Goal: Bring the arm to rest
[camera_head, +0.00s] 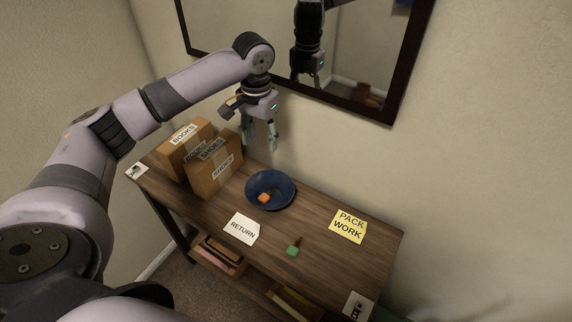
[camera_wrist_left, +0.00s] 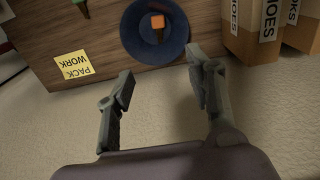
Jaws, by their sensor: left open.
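My left gripper (camera_head: 262,140) is open and empty. It hangs fingers down above the back edge of the table, behind the blue bowl (camera_head: 282,186) and to the right of the boxes. In the left wrist view its two fingers (camera_wrist_left: 160,92) are spread wide with nothing between them. An orange-topped item (camera_head: 263,198) lies in the bowl, and it also shows in the left wrist view (camera_wrist_left: 158,24). My left arm comes in from the left, bent at the elbow. My right gripper is not in view.
Cardboard boxes, one marked BOOKS (camera_head: 178,150) and one marked SHOES (camera_head: 203,178), stand at the table's left. A RETURN card (camera_head: 241,229), a green-headed item (camera_head: 293,251) and a yellow PACK WORK note (camera_head: 348,226) lie on the wooden table (camera_head: 318,256). A mirror (camera_head: 392,70) hangs behind.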

